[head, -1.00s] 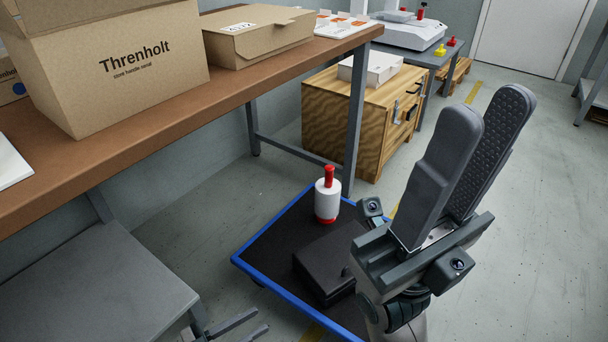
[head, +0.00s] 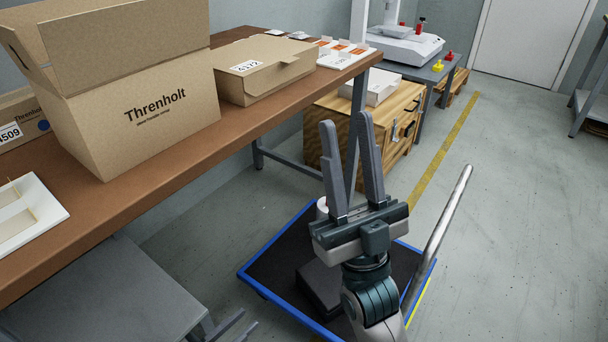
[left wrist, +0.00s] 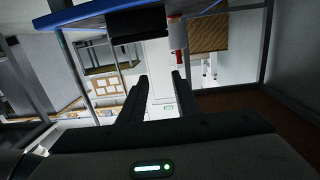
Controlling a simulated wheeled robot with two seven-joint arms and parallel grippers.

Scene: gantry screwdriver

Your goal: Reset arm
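My right gripper (head: 345,118) stands in the middle of the head view with its two grey fingers pointing up. The fingers are apart, with nothing between them. It stands in front of the wooden cabinet and covers part of the dolly. My left gripper (head: 240,324) barely shows at the bottom edge of the head view, beside the grey lower surface. In the left wrist view its fingers (left wrist: 157,80) are apart and empty, and the scene appears upside down. The rest of the left arm is hidden in the head view.
A blue-edged dolly (head: 262,290) holds a black case (head: 318,288) and a partly hidden white bottle (head: 321,208). Its metal handle (head: 440,225) rises at right. The brown bench (head: 165,165) carries a Threnholt box (head: 140,110). A wooden cabinet (head: 400,110) stands behind. Floor is clear at right.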

